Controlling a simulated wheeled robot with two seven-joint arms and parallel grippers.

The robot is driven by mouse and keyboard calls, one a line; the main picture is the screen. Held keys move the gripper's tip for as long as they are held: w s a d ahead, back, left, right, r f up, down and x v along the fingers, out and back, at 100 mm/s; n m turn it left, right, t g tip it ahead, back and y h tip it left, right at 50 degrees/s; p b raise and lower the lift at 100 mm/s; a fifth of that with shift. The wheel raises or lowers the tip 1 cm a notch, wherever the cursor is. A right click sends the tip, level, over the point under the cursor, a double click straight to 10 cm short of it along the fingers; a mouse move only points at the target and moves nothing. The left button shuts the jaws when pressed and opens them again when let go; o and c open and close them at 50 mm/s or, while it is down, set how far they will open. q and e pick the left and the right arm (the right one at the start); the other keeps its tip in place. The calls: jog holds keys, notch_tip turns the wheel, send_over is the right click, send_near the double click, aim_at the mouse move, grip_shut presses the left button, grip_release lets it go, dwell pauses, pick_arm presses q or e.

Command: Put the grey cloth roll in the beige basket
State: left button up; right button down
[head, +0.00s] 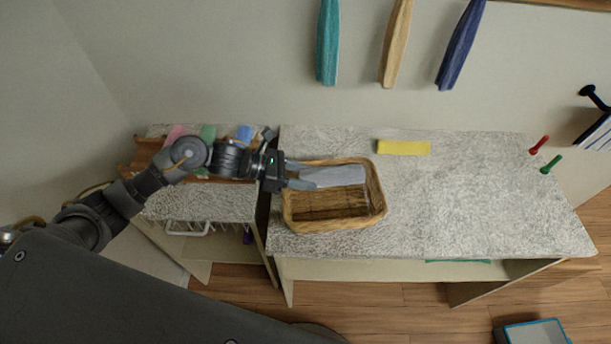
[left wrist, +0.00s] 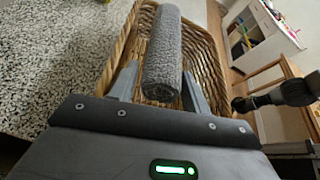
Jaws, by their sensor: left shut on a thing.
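The grey cloth roll (head: 334,176) is between the fingers of my left gripper (head: 303,176), over the back part of the beige basket (head: 336,222). In the left wrist view the roll (left wrist: 164,55) lies lengthwise between the two fingers of my left gripper (left wrist: 158,85), with the wicker basket (left wrist: 205,58) around and beneath it. My left gripper is shut on the roll. I cannot tell whether the roll touches the basket floor. My right gripper is not in view.
The basket stands on a speckled white counter (head: 470,205). A yellow cloth (head: 404,147) lies behind it to the right. Teal, tan and blue cloths hang on the wall. Red (head: 539,145) and green (head: 551,164) pegs are at the right. The counter's right half is mostly clear.

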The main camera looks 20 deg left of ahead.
pick_arm(q)
jog(key=shift+f+b, duration=0.35)
jog(key=shift+b, duration=0.1)
jog(key=o, duration=1)
jog(key=shift+s, duration=0.1)
jog(key=shift+c, duration=0.2)
jog(key=shift+r+p, duration=0.85)
jog(key=shift+p, duration=0.4)
jog(key=shift+a+f+b, duration=0.25)
jog(key=shift+a+b, duration=0.3)
jog(key=shift+a, duration=0.1)
jog(key=b+v, duration=0.3)
jog(key=v, duration=0.8)
jog(key=shift+d+r+b, duration=0.15)
jog(key=shift+r+b, duration=0.1)
jog(key=shift+b, duration=0.05)
